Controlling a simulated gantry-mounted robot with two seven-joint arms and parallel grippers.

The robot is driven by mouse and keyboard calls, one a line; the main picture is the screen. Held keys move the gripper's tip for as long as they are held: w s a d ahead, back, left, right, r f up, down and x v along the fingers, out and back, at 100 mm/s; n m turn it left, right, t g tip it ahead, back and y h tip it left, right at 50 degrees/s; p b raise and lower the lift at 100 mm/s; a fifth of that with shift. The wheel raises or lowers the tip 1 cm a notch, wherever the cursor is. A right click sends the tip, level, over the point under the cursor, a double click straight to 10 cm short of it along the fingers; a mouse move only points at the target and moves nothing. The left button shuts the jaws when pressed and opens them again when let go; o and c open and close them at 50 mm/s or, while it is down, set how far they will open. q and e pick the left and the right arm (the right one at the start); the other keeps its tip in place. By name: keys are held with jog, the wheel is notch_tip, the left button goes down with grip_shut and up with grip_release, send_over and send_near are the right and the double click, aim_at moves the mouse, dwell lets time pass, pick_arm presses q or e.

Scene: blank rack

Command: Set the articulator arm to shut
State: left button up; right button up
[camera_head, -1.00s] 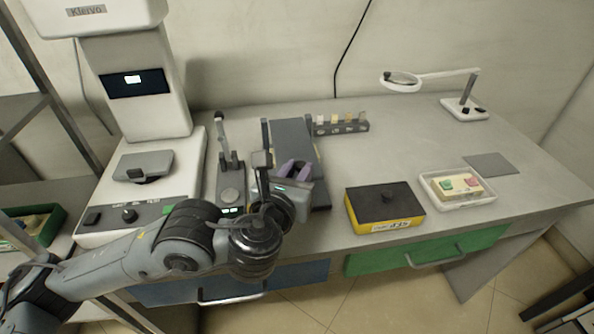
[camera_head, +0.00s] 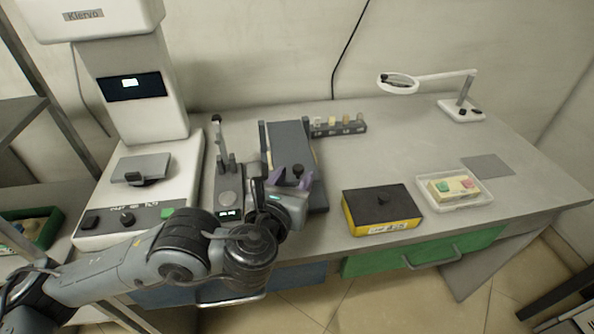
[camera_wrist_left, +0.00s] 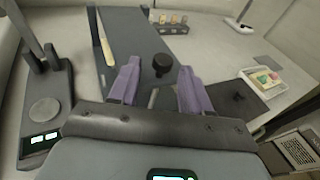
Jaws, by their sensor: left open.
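The articulator (camera_head: 290,138) stands near the middle of the bench. It has a flat dark grey plate, which also shows in the left wrist view (camera_wrist_left: 138,35), and side posts. A round black knob (camera_head: 298,170) is at its near end, and the knob shows on a thin stem in the left wrist view (camera_wrist_left: 163,65). My left gripper (camera_head: 294,179) is open at the articulator's near end. Its purple fingers stand on either side of the knob, with gaps visible. The plate's exact hinge angle is hard to tell, and my gripper hides the lower front. My right gripper is not in view.
A small device with an upright post (camera_head: 229,190) stands close left of the articulator, beside a large white machine (camera_head: 150,95). A black-and-yellow box (camera_head: 382,208) and a white tray (camera_head: 455,204) are to the right. A sample rack (camera_head: 338,128) is behind.

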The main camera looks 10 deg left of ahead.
pick_arm(q)
jog(key=p+v, duration=0.5)
jog(key=v, duration=0.5)
jog(key=shift+d, duration=0.15)
